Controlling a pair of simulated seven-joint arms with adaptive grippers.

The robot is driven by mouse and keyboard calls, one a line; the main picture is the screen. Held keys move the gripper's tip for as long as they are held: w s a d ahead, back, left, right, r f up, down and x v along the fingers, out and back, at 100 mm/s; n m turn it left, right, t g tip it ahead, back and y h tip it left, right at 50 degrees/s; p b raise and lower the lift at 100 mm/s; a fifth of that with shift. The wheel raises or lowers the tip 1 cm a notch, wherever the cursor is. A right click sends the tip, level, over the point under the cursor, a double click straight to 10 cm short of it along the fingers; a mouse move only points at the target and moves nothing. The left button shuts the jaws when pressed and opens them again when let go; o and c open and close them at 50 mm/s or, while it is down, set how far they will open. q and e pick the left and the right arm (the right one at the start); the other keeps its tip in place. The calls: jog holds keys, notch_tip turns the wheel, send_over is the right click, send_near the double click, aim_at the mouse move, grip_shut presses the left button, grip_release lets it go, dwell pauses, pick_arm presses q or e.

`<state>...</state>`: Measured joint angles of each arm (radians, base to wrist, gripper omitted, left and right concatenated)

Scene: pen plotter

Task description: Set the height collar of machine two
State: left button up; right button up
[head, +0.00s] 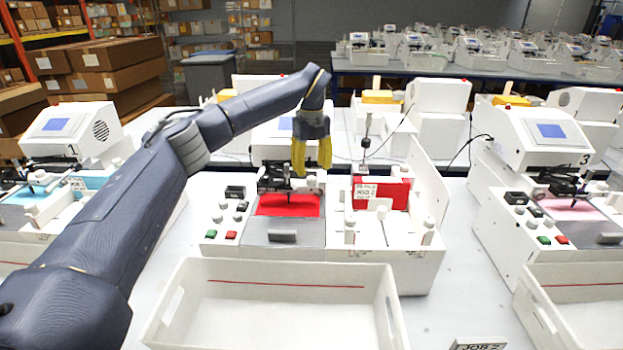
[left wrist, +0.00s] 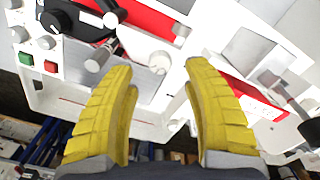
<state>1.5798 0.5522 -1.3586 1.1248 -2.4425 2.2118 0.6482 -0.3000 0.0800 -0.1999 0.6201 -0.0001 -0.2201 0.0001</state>
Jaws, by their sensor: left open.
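Machine two (head: 370,270) is the white plotter in the middle, with a red sheet (head: 288,205) on its bed. Its dark pen carriage (head: 272,186) sits over the sheet and also shows at the top left of the left wrist view (left wrist: 75,22), with grey knobs beside it. I cannot tell for certain which part is the height collar. My left gripper (head: 312,170) has yellow fingers pointing down, just right of the carriage. In the left wrist view the fingers (left wrist: 158,75) are apart with nothing held between them. My right gripper is out of view.
A white bin (head: 275,284) stands in front of machine two. Its green (head: 212,234) and red (head: 231,235) buttons are at the left of its front panel.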

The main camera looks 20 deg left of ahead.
aim_at(311, 178)
pick_arm(q)
jog(key=shift+f, duration=2.1)
grip_shut()
